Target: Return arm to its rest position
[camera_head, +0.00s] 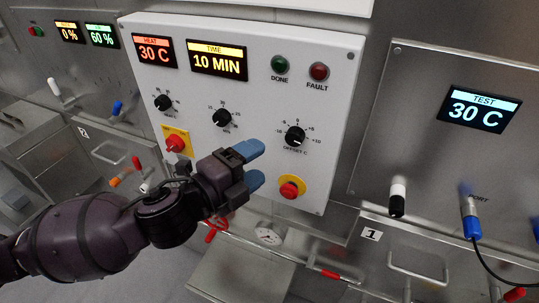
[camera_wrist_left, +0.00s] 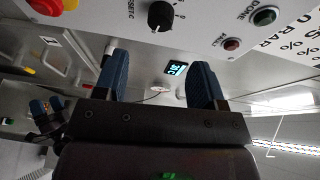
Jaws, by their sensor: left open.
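My left gripper (camera_head: 256,166) reaches in from the left in the head view. Its two blue fingers are apart with nothing between them, in front of the lower part of the white control panel (camera_head: 335,150). The fingers point right, below the offset knob (camera_head: 295,136) and left of a red button on a yellow base (camera_head: 292,188). In the left wrist view the open fingers (camera_wrist_left: 160,85) also show empty. A dark shape with blue tips (camera_wrist_left: 47,106) at the left of that view looks like my right gripper; it is too small to tell its opening.
The panel has displays reading 30 C and 10 MIN (camera_head: 217,60), two more knobs and a second red button (camera_head: 176,143). A steel panel with a TEST display (camera_head: 480,108) is at the right. A gauge (camera_head: 268,235), red-handled valves and drawers sit below.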

